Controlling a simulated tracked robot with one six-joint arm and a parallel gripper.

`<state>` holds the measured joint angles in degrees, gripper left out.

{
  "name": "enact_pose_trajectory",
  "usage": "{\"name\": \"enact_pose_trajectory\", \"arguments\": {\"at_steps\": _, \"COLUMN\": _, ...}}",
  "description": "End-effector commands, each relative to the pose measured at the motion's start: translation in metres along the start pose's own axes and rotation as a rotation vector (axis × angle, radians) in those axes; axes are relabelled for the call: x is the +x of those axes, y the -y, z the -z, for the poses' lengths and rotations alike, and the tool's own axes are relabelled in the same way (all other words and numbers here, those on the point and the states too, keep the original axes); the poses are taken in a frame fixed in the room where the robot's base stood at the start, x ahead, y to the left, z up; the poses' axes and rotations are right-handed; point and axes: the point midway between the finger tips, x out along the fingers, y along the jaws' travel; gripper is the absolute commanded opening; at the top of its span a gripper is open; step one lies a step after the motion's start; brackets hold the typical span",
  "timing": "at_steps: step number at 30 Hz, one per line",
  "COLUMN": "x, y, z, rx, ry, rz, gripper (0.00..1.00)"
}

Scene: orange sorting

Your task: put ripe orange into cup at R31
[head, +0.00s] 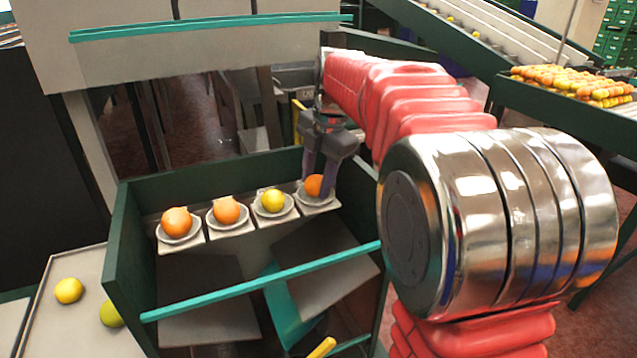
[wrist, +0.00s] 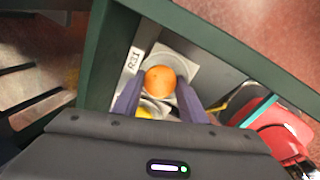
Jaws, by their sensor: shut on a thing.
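An orange fruit (head: 313,185) sits in or just above the rightmost cup (head: 330,203) of a row in the head view. My gripper (head: 326,184) reaches down over that cup with its fingers around the orange. In the wrist view my gripper (wrist: 158,103) is shut on the orange (wrist: 160,79). The label R31 (wrist: 133,68) shows beside the pale cup (wrist: 186,66) under it. Whether the orange touches the cup is hard to tell.
The other cups hold two orange fruits (head: 176,221) (head: 227,210) and a yellow one (head: 273,200). A green-walled frame (head: 124,240) surrounds the row, with a teal bar (head: 262,283) in front. Yellow (head: 68,290) and green (head: 111,314) fruits lie on a left tray.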

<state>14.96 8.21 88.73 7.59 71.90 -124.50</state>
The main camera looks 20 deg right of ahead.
Motion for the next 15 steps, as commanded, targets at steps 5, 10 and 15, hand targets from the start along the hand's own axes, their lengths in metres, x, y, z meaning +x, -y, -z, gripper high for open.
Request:
{"name": "enact_pose_trajectory", "arguments": {"at_steps": 5, "x": 0.0098, "y": 0.0022, "z": 0.0001, "rx": 0.000, "ry": 0.000, "rz": -0.001, "gripper": 0.12}}
{"name": "enact_pose_trajectory", "arguments": {"at_steps": 10, "x": 0.0096, "y": 0.0021, "z": 0.0001, "rx": 0.000, "ry": 0.001, "rz": -0.001, "gripper": 0.12}}
{"name": "enact_pose_trajectory", "arguments": {"at_steps": 15, "x": 0.0115, "y": 0.0025, "z": 0.0001, "rx": 0.000, "ry": 0.001, "rz": -0.001, "gripper": 0.40}}
